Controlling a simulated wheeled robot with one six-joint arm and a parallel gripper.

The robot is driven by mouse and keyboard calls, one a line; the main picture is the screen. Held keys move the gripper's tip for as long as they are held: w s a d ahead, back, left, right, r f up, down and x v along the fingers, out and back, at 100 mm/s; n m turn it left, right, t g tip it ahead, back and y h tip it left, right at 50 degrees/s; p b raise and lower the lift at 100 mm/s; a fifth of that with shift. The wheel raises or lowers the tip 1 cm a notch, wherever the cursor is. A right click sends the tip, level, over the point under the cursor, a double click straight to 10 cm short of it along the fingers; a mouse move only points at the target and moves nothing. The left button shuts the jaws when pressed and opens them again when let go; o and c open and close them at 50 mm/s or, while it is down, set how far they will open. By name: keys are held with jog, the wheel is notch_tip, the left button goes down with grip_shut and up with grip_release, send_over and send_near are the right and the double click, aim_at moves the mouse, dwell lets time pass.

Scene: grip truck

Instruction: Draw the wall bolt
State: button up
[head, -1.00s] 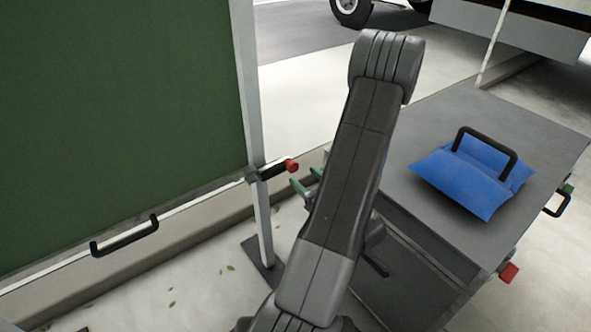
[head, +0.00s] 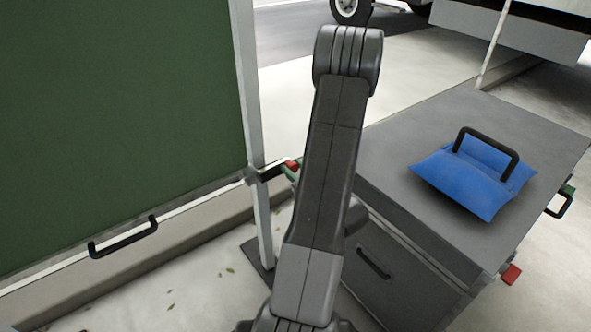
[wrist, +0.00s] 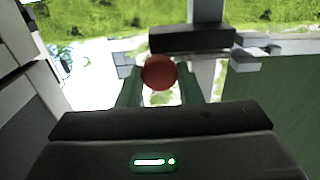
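The wall bolt (head: 270,173) is a black bar on the grey post of the green panel, with a red knob (head: 291,164) at its right end. In the wrist view the red knob (wrist: 160,73) lies between the two green fingers of my gripper (wrist: 160,84), and the black bolt body (wrist: 192,40) is beyond it. My gripper's fingers stand apart on either side of the knob; I see no clear grip on it. In the head view my arm hides most of the gripper, and only a green finger (head: 289,174) shows beside the knob.
The green panel (head: 110,90) with a black handle (head: 123,237) fills the left. A grey cabinet (head: 400,150) stands close on the right, with a black drawer handle (head: 373,263), another red knob (head: 511,273) and a blue handled bag (head: 470,178) on top.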

grip_shut()
jog(key=shift+w+d+b, duration=0.45)
jog(key=shift+w+d, duration=0.05)
jog(key=shift+d, duration=0.25)
jog(key=o, duration=0.5)
grip_release()
jog(key=shift+o, duration=0.2)
jog(key=p+v, duration=0.2)
jog(key=v, duration=1.1)
jog(key=shift+s+d, duration=0.25)
jog(key=shift+s, duration=0.1)
jog(key=b+x, duration=0.1)
jog(key=x, duration=1.2)
jog(key=shift+b, duration=0.4)
